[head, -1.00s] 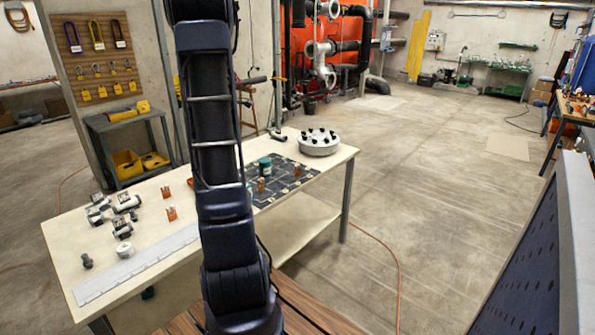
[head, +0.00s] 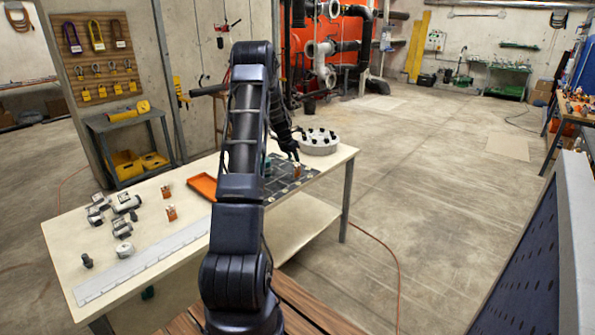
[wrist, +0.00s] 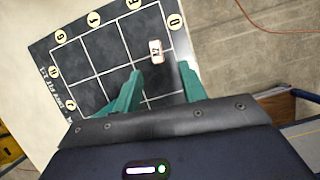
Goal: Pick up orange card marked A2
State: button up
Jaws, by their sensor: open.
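A small card (wrist: 156,51) with a pale face and orange edge lies on the dark gridded mat (wrist: 98,62) in the wrist view. Its dark mark looks like A2 but is small. My gripper (wrist: 161,72) is open and empty; its two green fingers stand to either side of the line to the card, which shows just beyond the fingertips. In the head view my gripper (head: 295,156) hangs over the right part of the mat (head: 312,184), with an orange card (head: 297,172) just below it. Markings on the cards cannot be read there.
Two more orange cards (head: 171,213) (head: 165,191) stand on the table's left part, near grey-white pipe fittings (head: 126,203). An orange tray (head: 203,187) lies left of my arm. A round white holder (head: 318,143) with black pieces stands behind the mat. A long ruler-like strip (head: 140,267) runs along the front.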

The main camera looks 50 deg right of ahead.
aim_at(298, 169)
jog(key=x, duration=0.5)
jog(key=shift+w, duration=0.1)
jog(key=shift+d+x, duration=0.15)
jog(key=shift+x, duration=1.25)
jog(key=shift+d+x, duration=0.1)
jog(key=shift+x, duration=1.3)
jog(key=shift+w+r, duration=0.15)
grip_shut()
